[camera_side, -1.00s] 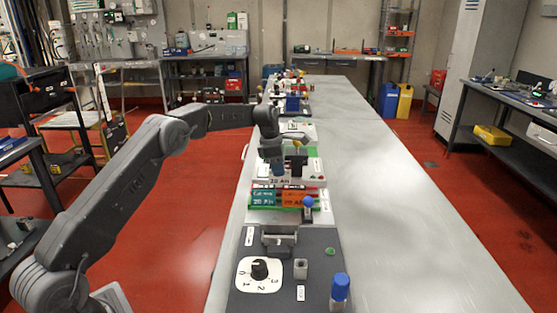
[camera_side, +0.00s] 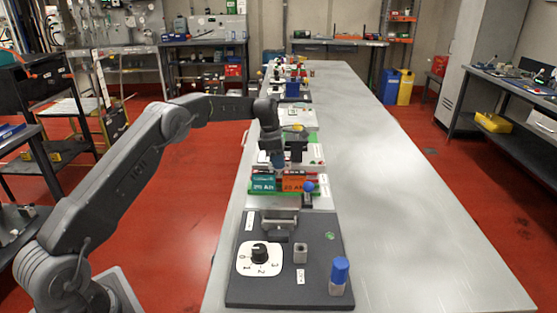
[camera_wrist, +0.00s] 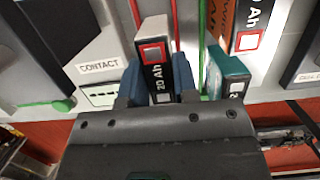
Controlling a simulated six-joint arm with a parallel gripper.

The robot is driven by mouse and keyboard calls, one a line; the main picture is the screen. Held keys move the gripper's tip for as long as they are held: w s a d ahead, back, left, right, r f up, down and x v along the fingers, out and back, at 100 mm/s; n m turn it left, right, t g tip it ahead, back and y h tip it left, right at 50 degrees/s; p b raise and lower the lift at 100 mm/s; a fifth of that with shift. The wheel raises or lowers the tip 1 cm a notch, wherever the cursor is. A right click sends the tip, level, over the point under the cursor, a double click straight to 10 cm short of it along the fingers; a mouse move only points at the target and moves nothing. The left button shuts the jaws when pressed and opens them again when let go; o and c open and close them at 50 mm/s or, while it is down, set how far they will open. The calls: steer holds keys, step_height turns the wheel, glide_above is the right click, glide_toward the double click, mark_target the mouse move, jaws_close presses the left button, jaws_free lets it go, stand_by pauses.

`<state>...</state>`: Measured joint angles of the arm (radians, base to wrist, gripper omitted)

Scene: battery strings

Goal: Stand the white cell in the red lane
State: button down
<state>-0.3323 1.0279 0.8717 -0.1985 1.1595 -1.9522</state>
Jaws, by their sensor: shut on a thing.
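The white cell (camera_wrist: 153,42) has a pale top with a red square and a black "20 Ah" label. My gripper (camera_wrist: 158,82) is shut on it, with a blue finger on each side in the wrist view. The cell lies between the two red lines of the red lane (camera_wrist: 174,18) in that view. I cannot tell whether its foot touches the lane floor. In the side view my gripper (camera_side: 278,160) is just behind the teal cell (camera_side: 263,184) and the orange cell (camera_side: 293,183). The white cell is not clearly visible there.
The teal cell also shows right of my gripper in the wrist view (camera_wrist: 228,68), near a green line. A "CONTACT" plate (camera_wrist: 98,67) lies to the left. A dial panel (camera_side: 312,270) with a blue-capped post (camera_side: 340,272) stands in front. The table's right side (camera_side: 400,180) is clear.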

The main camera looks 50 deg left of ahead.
steer(key=shift+f, duration=0.2)
steer(key=c, duration=0.8)
jaws_free()
step_height(320, 180, up, 14)
steer(key=s+a, duration=0.2)
steer(key=shift+f, duration=0.2)
